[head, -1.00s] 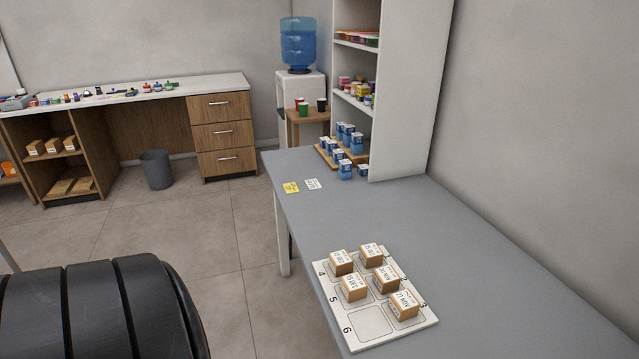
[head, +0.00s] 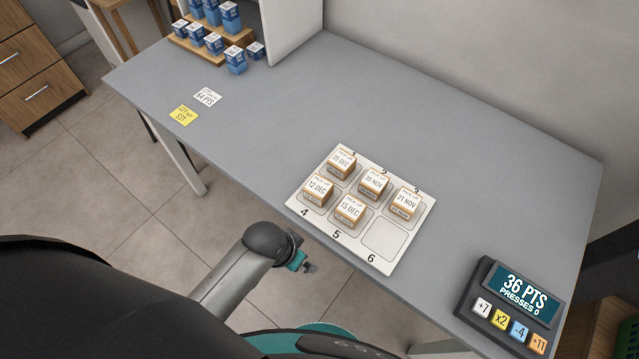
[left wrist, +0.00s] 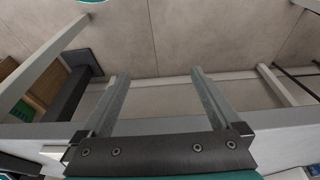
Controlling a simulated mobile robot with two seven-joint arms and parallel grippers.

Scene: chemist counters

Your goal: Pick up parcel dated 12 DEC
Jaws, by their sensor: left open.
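The parcel dated 12 DEC (head: 318,189) is a small brown box with a white label. It sits in slot 4 of the white numbered tray (head: 408,252), at the tray's left front corner. My left gripper (head: 308,267) is small in the head view, off the table's front edge, nearer me than the tray and apart from the parcel. In the left wrist view my left gripper (left wrist: 158,75) shows two spread fingers with nothing between them. No parcel is visible in that view. My right gripper is in neither view.
Neighbouring parcels are 15 DEC (head: 348,210), one DEC parcel with an unclear day (head: 342,164), 20 NOV (head: 373,183) and 21 NOV (head: 404,201). Slot 6 is empty. A points keypad (head: 513,300) stands at right. The grey table (head: 270,120) is clear behind the tray.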

